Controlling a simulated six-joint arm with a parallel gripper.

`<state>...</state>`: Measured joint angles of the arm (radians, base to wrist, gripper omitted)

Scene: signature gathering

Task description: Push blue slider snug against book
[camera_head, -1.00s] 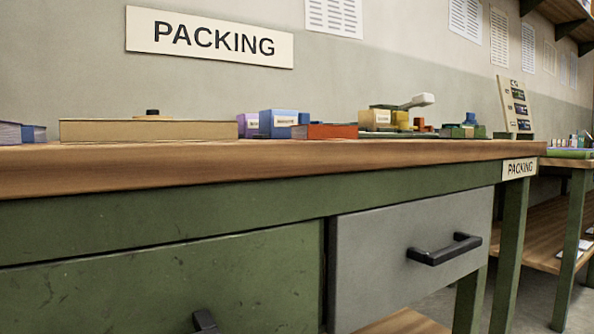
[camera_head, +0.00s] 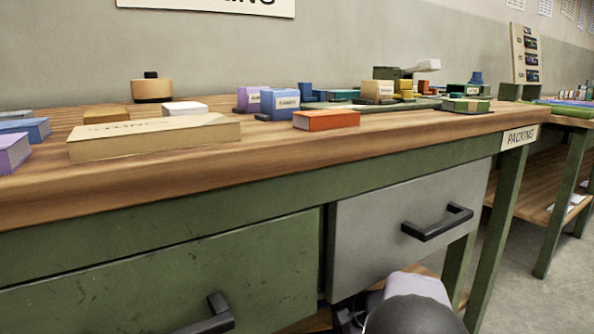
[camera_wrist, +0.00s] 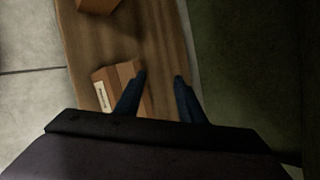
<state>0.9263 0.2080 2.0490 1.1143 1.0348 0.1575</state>
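Several blue things lie on the bench, and I cannot tell for sure which is the slider. A blue upright piece with a low base (camera_head: 306,92) stands behind a labelled blue block (camera_head: 280,104). Another flat blue block (camera_head: 26,129) is at the far left. A tan, book-like slab with lettering (camera_head: 150,140) lies near the front edge; which thing is the task's book is unclear. In the wrist view my gripper (camera_wrist: 160,76) has two dark blue fingers apart, with nothing between them. It is over a wooden surface near a labelled brown box (camera_wrist: 118,88), away from these blue things.
The wooden benchtop (camera_head: 250,155) also bears an orange-red block (camera_head: 326,121), a purple block (camera_head: 248,99) and a green box (camera_head: 466,105). A grey drawer (camera_head: 375,245) with a black handle (camera_head: 437,223) is below. Part of my arm shows at the bottom right.

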